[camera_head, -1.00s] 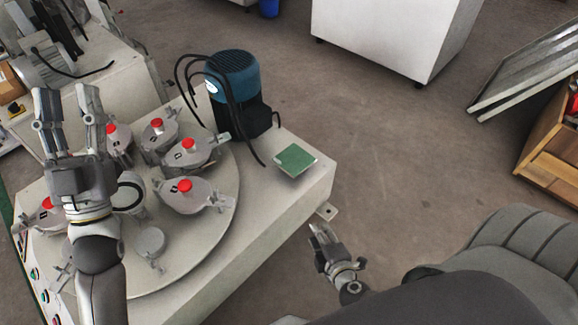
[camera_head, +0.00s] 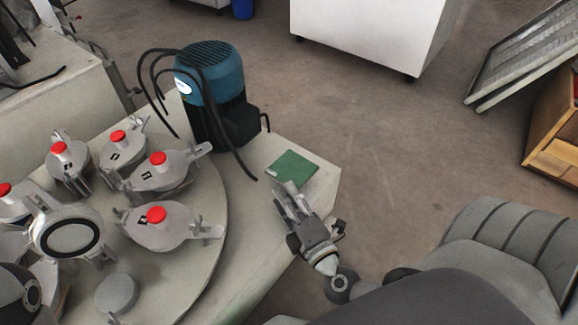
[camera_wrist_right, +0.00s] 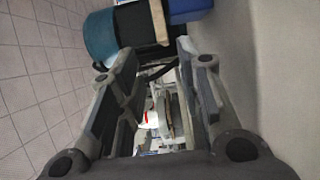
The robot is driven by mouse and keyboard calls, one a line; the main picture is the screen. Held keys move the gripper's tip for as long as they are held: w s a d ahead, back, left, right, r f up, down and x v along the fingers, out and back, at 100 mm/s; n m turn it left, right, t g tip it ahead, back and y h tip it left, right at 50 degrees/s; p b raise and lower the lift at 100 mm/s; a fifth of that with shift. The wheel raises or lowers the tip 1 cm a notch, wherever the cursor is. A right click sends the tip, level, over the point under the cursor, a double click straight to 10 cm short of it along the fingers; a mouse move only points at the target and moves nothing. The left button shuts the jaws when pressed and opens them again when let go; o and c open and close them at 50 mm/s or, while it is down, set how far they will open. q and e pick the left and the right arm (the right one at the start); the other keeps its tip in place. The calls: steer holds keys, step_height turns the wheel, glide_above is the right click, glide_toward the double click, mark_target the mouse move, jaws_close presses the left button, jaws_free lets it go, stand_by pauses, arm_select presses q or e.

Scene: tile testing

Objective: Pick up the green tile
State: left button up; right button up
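The green tile (camera_head: 293,168) is a flat square lying on the pale machine top near its right corner, beside the motor. My right gripper (camera_head: 284,188) is in the head view, just below the tile on the near side. Its fingers look parted and empty, with the tips close to the tile's near edge; I cannot tell their height above the top. In the right wrist view the right gripper (camera_wrist_right: 158,70) shows two fingers spread apart with nothing held between them. I cannot make out the tile there. My left gripper is out of view.
A teal motor (camera_head: 209,72) with black cables stands left of the tile. A round plate (camera_head: 195,262) carries several grey pots with red knobs, including one pot (camera_head: 157,228). A white cabinet (camera_head: 370,30) stands on the floor behind.

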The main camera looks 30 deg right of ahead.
mark_target(269, 175)
steer(key=w, duration=0.3)
steer(key=shift+w+d, duration=0.15)
steer(key=shift+w, duration=0.1)
steer(key=shift+w+f, duration=0.2)
steer(key=shift+w, duration=1.25)
steer(key=shift+w+f, duration=0.2)
steer(key=shift+w, duration=1.25)
jaws_close()
